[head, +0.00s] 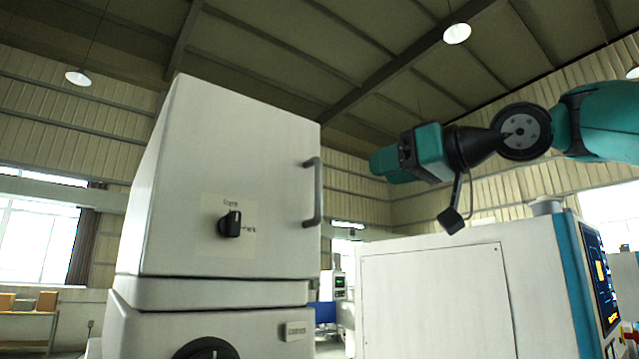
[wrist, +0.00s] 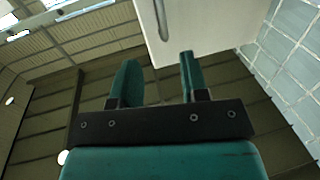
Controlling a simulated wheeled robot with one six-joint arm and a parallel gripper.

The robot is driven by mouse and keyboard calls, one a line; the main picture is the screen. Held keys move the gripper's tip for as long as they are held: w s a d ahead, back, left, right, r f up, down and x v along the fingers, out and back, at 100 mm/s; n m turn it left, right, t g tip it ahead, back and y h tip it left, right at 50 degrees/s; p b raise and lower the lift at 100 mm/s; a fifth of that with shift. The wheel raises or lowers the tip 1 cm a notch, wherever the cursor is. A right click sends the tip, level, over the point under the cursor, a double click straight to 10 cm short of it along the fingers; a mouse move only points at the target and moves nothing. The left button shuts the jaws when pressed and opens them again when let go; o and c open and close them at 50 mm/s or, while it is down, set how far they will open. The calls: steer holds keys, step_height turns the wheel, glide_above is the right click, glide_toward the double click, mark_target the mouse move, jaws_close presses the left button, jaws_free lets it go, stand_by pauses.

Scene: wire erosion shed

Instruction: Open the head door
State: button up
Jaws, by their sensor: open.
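The head door (head: 235,165) is the pale front panel of the upper white housing, left of centre in the head view, and it looks shut. Its grey vertical bar handle (head: 316,192) is near the door's right edge. In the wrist view the door (wrist: 215,30) and handle (wrist: 161,18) show at the top, beyond the fingertips. My teal gripper (head: 385,165) is to the right of the handle in the head view, apart from it. Its two fingers (wrist: 158,62) are spread with nothing between them.
A black rotary knob (head: 231,223) with a label is on the door. A larger dark dial (head: 206,349) is on the lower body. A white cabinet (head: 435,295) with a side screen (head: 598,270) stands below my arm. Open air lies between gripper and handle.

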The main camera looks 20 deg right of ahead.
mark_target(321, 185)
steer(key=p+x, duration=0.5)
steer(key=x, duration=0.9)
steer(key=shift+p, duration=0.3)
steer(key=shift+w+a+f, duration=0.1)
steer(key=shift+w+a, duration=0.15)
steer(key=shift+w, duration=0.25)
jaws_close()
